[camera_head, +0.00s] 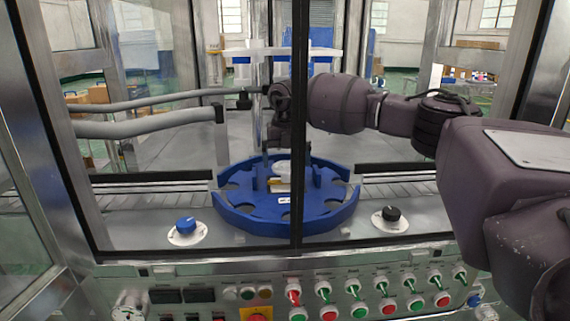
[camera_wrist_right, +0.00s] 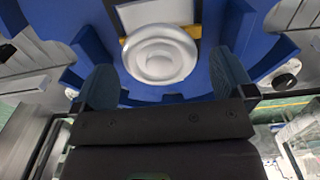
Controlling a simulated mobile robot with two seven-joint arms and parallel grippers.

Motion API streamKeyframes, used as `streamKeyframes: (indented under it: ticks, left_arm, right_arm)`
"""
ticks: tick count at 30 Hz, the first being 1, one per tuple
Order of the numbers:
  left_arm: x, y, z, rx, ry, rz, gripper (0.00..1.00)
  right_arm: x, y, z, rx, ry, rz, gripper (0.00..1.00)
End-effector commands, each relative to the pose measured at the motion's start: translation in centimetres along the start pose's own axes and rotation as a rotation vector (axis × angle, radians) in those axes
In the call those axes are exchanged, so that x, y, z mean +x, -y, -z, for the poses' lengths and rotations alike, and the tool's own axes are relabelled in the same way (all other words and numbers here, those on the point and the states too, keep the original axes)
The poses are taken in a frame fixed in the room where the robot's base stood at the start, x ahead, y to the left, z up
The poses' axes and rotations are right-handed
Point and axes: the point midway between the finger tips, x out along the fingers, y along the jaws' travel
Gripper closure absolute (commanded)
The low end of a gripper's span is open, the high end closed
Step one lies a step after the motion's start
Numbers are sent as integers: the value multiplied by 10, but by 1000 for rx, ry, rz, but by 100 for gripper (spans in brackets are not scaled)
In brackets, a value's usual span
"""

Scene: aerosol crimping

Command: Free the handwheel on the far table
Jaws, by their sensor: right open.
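I cannot make out a clear handwheel in either view. My right gripper (camera_head: 272,152) reaches in from the right and points down over the blue star wheel (camera_head: 240,212), partly hidden behind the dark door post. In the right wrist view the gripper (camera_wrist_right: 166,84) is open. A round, pale silver piece with a raised centre (camera_wrist_right: 160,55) lies just ahead of its two fingers, roughly centred between them. Contact cannot be told. A pale piece also shows below the gripper in the head view (camera_head: 281,169). My left gripper is not in view.
The dark door post (camera_head: 299,120) crosses in front of the star wheel. A blue knob (camera_head: 186,225) and a black knob (camera_head: 391,214) flank it. Grey hoses (camera_head: 150,128) run at left. The control panel (camera_head: 270,272) with several buttons lines the front.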

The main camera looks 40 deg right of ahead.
Motion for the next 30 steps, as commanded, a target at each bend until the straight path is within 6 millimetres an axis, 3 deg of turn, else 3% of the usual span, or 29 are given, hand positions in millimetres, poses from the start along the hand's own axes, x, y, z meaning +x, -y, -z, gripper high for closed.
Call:
streamKeyframes:
  ticks: [4, 13, 14, 22, 30]
  left_arm:
    - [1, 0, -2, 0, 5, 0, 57]
    - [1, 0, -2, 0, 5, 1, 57]
    - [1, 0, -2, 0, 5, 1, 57]
    - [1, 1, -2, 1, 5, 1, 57]
    - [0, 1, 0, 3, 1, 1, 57]
  right_arm:
    - [10, 0, 0, 1, 0, 0, 0]
    - [11, 0, 0, 1, 1, -1, 0]
    - [11, 0, 0, 1, 1, -1, 2]
    - [10, 0, 0, 0, 1, -1, 43]
    - [10, 0, 0, -25, 1, -1, 45]
